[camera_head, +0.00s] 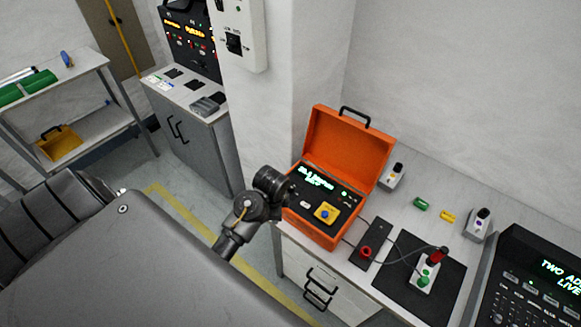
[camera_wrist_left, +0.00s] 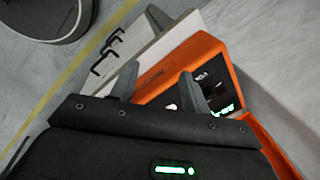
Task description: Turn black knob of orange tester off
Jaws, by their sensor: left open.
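The orange tester (camera_head: 345,143) is an open case on the worktop in the head view, lid raised at the back. Its dark panel (camera_head: 322,184) has a lit green display, a yellow square with a blue button (camera_head: 325,213) and small controls. I cannot make out the black knob for certain. My left gripper (camera_head: 273,184) is at the case's left side and covers part of it. In the left wrist view its two fingers (camera_wrist_left: 159,72) are apart and empty, in front of the tester's orange edge (camera_wrist_left: 210,52). My right gripper is in neither view.
Right of the tester are a black box with a red button (camera_head: 366,252), a black mat (camera_head: 391,285) with a cabled switch box, and small green and yellow parts. A dark console (camera_head: 540,281) stands at the right. A wall pillar (camera_head: 255,115) rises behind.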

